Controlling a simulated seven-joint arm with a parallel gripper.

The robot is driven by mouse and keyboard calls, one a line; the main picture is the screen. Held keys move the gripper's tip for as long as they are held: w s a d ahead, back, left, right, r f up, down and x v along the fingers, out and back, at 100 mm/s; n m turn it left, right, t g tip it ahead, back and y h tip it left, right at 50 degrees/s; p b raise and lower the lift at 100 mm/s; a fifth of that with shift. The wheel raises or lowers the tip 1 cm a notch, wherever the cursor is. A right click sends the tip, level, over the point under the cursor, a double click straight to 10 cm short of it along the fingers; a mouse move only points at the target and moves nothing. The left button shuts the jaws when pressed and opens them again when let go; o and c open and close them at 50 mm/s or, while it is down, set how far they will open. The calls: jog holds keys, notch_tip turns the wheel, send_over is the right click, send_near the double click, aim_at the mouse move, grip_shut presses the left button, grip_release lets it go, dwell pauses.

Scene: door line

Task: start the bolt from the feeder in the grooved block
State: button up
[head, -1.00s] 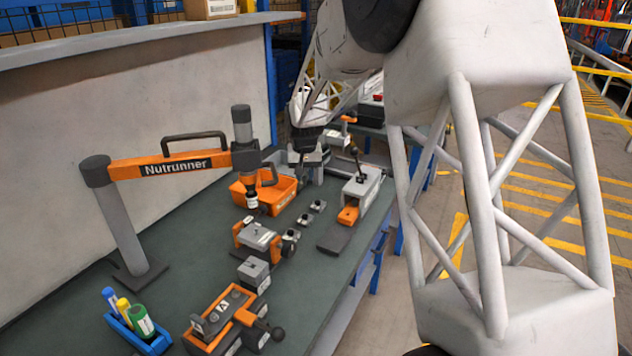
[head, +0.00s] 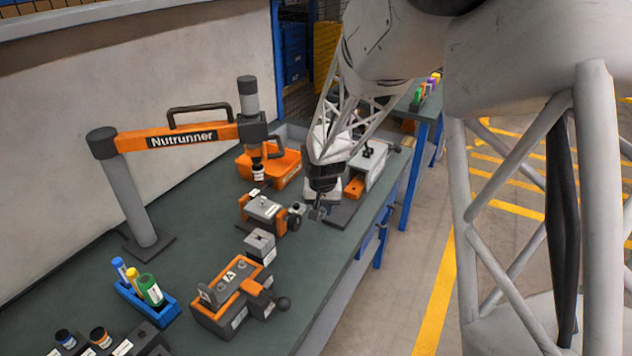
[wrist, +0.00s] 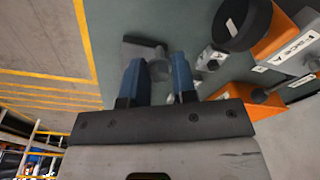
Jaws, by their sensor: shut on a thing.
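My gripper (head: 317,212) hangs low over the bench, to the right of the orange fixture and in front of the feeder. In the wrist view its two blue fingers (wrist: 158,72) are shut on a grey bolt (wrist: 158,62), seen blurred between them. In the head view the bolt is too small to make out. The feeder (head: 372,165), a grey box with an orange front piece, stands behind my gripper, partly hidden by my arm. A small grey block with a slot on top, apparently the grooved block (head: 260,246), stands apart to the front left of my gripper.
An orange fixture with a grey top (head: 265,209) and a dark round knob (head: 294,221) stand close left of my gripper. An orange clamp (head: 235,292), a blue marker tray (head: 146,304), the nutrunner (head: 180,137) and an orange bin (head: 285,172) surround it. The bench's right edge is near.

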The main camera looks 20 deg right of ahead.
jog(key=s+a+f, duration=0.1)
jog(key=s+a, duration=0.3)
jog(key=s, duration=0.1)
jog(key=w+a+r, duration=0.1)
jog(key=a+r, duration=0.2)
jog(key=a, duration=0.4)
jog(key=w+a+r, duration=0.1)
jog(key=a+r, duration=0.2)
jog(key=a, duration=0.4)
jog(key=shift+a+r+n, duration=0.25)
jog(key=shift+a+n, duration=0.05)
jog(key=shift+f, duration=0.2)
jog(key=shift+f, duration=1.9)
jog(key=shift+f, duration=1.1)
dwell(2.6)
